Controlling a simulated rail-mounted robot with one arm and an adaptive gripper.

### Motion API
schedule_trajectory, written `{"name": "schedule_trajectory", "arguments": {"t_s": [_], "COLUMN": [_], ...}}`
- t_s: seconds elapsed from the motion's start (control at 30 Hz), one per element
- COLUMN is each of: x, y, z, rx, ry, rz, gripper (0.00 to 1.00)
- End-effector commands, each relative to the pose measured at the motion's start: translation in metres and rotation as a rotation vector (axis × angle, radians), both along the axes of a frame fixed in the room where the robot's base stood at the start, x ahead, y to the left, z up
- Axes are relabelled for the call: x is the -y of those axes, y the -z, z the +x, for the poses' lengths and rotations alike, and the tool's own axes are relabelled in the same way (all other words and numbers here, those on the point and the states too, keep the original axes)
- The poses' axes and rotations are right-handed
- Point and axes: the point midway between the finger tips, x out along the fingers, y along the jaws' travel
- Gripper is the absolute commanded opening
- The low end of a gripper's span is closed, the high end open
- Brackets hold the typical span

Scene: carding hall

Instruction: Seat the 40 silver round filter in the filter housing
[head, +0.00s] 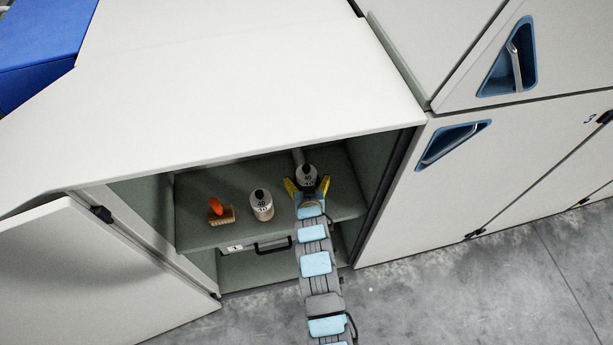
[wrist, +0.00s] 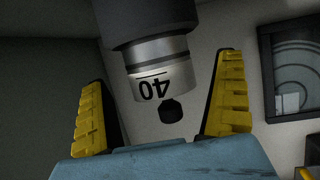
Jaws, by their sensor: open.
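A silver round filter marked 40 (wrist: 160,82), with a black knob on its front, is in line with a dark round housing (wrist: 150,22) in the wrist view. Its back end meets the housing; how deep it sits I cannot tell. The same filter (head: 307,173) shows in the head view at the end of a grey pipe in the open cabinet. My gripper (head: 307,184) is open, its yellow fingers on either side of this filter with gaps visible in the wrist view. A second, similar filter marked 40 (head: 262,204) stands on the shelf to the left.
The open cabinet door (head: 85,275) is at the left. The cabinet's top edge overhangs my gripper, and its right side wall is close.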

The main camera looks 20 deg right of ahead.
Motion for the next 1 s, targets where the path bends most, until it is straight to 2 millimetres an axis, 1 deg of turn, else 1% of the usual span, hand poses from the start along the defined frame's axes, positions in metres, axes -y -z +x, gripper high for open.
{"name": "schedule_trajectory", "arguments": {"t_s": [0.03, 0.6, 0.7, 0.8, 1.0], "x": [-0.002, -0.021, -0.024, -0.026, -0.029], "y": [-0.004, -0.028, -0.033, -0.035, -0.038], "z": [-0.005, -0.064, -0.072, -0.080, -0.086], "rx": [0.004, -0.001, 0.003, 0.001, 0.000], "ry": [0.000, 0.001, 0.000, 0.000, 0.000], "rz": [-0.001, 0.000, -0.001, 0.000, 0.000], "gripper": [0.98, 0.98, 0.98, 0.98, 0.98]}}
